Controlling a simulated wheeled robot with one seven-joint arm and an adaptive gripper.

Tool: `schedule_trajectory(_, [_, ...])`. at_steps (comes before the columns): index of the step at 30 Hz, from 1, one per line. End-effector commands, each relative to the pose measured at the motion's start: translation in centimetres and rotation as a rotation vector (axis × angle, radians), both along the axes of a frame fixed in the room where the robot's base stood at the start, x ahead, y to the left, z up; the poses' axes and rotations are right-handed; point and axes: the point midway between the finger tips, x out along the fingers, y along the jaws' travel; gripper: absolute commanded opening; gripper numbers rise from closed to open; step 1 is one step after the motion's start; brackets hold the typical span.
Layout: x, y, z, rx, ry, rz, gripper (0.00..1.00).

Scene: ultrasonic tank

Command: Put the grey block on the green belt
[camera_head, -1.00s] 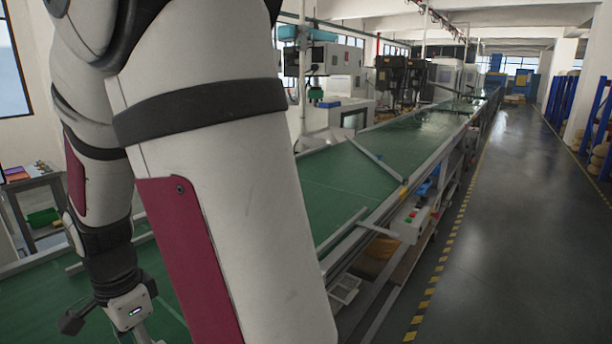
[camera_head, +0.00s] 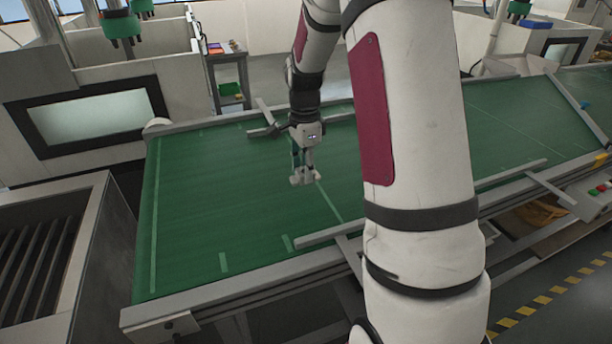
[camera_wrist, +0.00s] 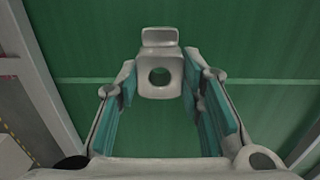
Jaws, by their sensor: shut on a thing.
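The grey block (camera_wrist: 160,74), a pale piece with a round hole and a flat upper part, sits between the fingertips of my gripper (camera_wrist: 158,88) in the wrist view. The teal-padded fingers are shut on its sides. In the head view my gripper (camera_head: 302,167) points down over the green belt (camera_head: 210,215), with the block (camera_head: 301,179) at its tips. The belt also fills the wrist view's background (camera_wrist: 85,100). I cannot tell whether the block touches the belt.
Grey guide bars (camera_head: 335,233) lie along and across the belt's near side. A white machine (camera_head: 95,115) with a dark-framed window stands behind at left, and a slatted grey bin (camera_head: 40,255) at lower left. The belt left of my gripper is clear.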

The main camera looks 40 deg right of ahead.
Motion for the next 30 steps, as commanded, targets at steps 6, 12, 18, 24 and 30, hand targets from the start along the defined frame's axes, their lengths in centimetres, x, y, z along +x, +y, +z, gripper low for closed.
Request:
schedule_trajectory(6, [0.6,-0.6,-0.6,0.0,0.001,0.0,0.03])
schedule_trajectory(12, [0.4,-0.6,-3.1,0.001,0.004,0.001,0.03])
schedule_trajectory(18, [0.6,-0.6,-3.6,-0.002,-0.002,0.001,0.03])
schedule_trajectory(24, [0.6,-0.6,-3.9,-0.001,-0.001,0.001,0.03])
schedule_trajectory(30, [0.6,-0.6,-3.9,-0.001,0.0,0.001,0.55])
